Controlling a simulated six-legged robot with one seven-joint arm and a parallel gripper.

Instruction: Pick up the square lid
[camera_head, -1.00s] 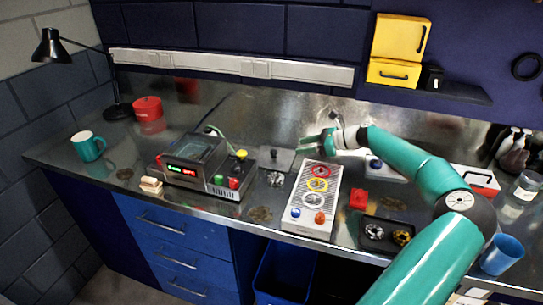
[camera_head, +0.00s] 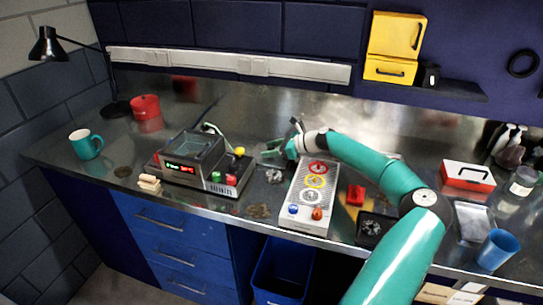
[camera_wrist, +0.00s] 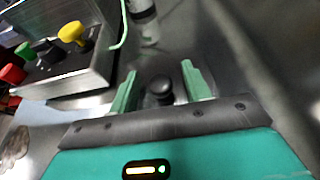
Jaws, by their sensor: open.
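The square lid shows in the wrist view by its black knob (camera_wrist: 160,87), which stands upright between the two green fingers of my gripper (camera_wrist: 160,76). The fingers are apart, one on each side of the knob, and do not visibly grip it. The lid's grey plate is blurred and hard to tell from the steel bench. In the head view my gripper (camera_head: 264,153) is low over the lid's place, behind the grey panel and right of the electronic unit, and hides most of the lid.
The electronic unit (camera_head: 200,165) with coloured knobs stands close left of my gripper. The grey panel (camera_head: 302,208) with coloured rings lies in front. A red block (camera_head: 355,194), a dark tray (camera_head: 371,228) and a blue cup (camera_head: 497,249) are farther right.

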